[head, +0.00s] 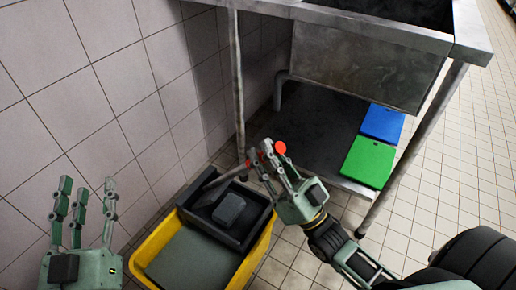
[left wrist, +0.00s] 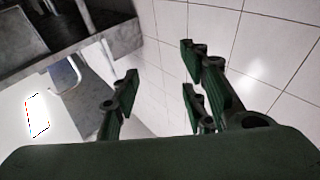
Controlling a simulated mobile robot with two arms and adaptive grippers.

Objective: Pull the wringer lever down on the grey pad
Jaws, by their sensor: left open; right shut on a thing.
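The dark wringer (head: 256,222) sits on the yellow bucket (head: 158,277) at the bottom centre of the head view. A grey pad (head: 229,209) lies in the wringer. The wringer lever (head: 226,177) slants up to the right from the wringer's back, raised above the pad. Its red end (head: 280,148) shows beside my right fingers. My right gripper (head: 266,158) is shut on the lever near that end; the fingers hide part of it. My left gripper (head: 84,208) is open and empty by the tiled wall; its fingers also show in the left wrist view (left wrist: 155,95).
A steel sink table (head: 345,22) stands behind the bucket, with thin legs close to the lever. A green board (head: 368,162) and a blue board (head: 382,123) lie on its lower shelf. The tiled wall (head: 110,85) bounds the left. Open floor (head: 450,190) lies to the right.

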